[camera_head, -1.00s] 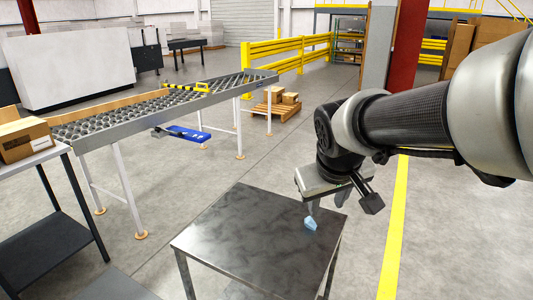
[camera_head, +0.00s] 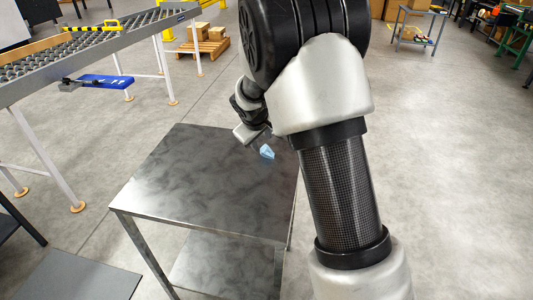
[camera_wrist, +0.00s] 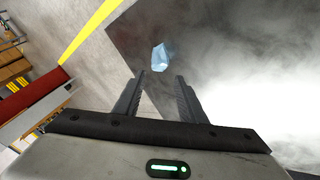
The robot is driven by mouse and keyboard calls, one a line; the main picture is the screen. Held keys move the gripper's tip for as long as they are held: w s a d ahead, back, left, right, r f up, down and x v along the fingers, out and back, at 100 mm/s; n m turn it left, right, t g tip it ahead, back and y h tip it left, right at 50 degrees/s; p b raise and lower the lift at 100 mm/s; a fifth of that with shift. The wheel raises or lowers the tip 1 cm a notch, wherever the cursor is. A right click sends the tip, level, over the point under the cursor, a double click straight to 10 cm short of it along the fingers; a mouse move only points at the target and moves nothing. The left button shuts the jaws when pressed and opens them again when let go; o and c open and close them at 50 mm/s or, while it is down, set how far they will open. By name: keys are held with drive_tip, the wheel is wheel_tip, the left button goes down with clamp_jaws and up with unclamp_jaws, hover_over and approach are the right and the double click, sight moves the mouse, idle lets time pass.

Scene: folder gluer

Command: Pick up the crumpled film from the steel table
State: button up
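The crumpled film (camera_head: 267,152) is a small light-blue lump on the dark steel table (camera_head: 190,185), near its far right edge. In the wrist view the film (camera_wrist: 159,57) lies just beyond my fingertips, roughly centred between them, near the corner of the table (camera_wrist: 225,60). My gripper (camera_wrist: 160,75) is open, its two black fingers apart with nothing between them. In the head view my gripper shows only partly beside the film, with my arm hiding much of it.
A roller conveyor (camera_head: 100,50) stands at the upper left, with a blue item (camera_head: 105,81) below it. A pallet with boxes (camera_head: 205,42) is farther back. The rest of the tabletop is bare. Open floor lies to the right of the table.

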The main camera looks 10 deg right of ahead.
sight(263, 147)
drive_tip(key=b+x, duration=0.1)
drive_tip(key=x, duration=0.6)
drive_tip(key=shift+w+f, duration=0.25)
drive_tip(key=shift+w, duration=0.15)
drive_tip(key=c, duration=0.7)
